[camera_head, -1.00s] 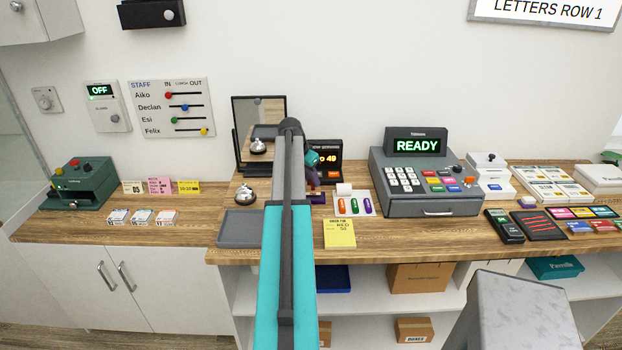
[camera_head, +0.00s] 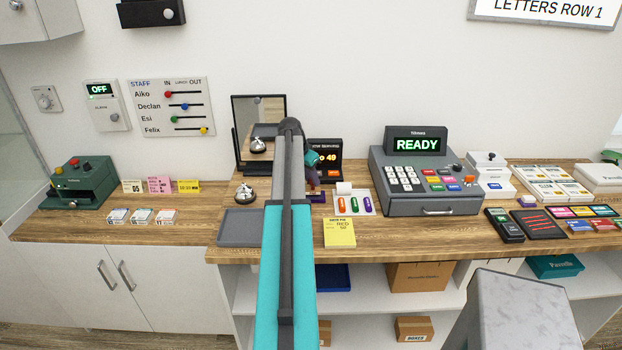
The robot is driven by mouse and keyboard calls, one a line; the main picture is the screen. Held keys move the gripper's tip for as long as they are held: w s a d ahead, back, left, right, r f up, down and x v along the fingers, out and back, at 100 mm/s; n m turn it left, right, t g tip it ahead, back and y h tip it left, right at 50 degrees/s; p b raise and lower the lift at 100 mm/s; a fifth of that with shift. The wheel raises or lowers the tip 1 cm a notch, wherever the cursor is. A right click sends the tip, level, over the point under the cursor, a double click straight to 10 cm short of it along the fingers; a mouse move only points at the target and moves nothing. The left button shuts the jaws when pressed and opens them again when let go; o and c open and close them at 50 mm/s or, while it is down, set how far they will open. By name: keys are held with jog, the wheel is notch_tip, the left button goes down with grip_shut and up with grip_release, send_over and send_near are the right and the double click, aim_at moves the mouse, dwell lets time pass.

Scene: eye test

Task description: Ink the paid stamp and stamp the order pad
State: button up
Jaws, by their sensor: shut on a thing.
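My gripper (camera_head: 313,178) points down behind the arm's far end, low over the counter, and is shut on a small dark thing. It looks like the paid stamp, but it is mostly hidden by the gripper and arm, and no label can be read. Just below it lies a small flat purple piece that looks like an ink pad (camera_head: 319,197). I cannot tell whether the held thing touches it. The yellow pad (camera_head: 340,238) with printed lines, apparently the order pad, lies nearer the counter's front edge, below and right of the gripper.
A white card with orange, green and purple pieces (camera_head: 354,205) lies right of the gripper, then the cash register (camera_head: 425,185). A bell (camera_head: 245,192) and grey tray (camera_head: 240,228) are left.

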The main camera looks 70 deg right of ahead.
jog(key=shift+f, duration=0.4)
dwell(0.9)
jog(key=shift+r, duration=0.15)
jog(key=shift+r+p, duration=1.25)
jog(key=shift+r, duration=2.15)
jog(key=shift+a+m, duration=0.15)
jog(key=shift+m, duration=0.25)
jog(key=s+a+m+g+y+p, duration=0.2)
jog(key=s+a+m, duration=0.6)
jog(key=s+a, duration=0.7)
jog(key=shift+s+a+r+y, duration=0.2)
jog(key=shift+s+a+y, duration=0.1)
jog(key=shift+a, duration=0.95)
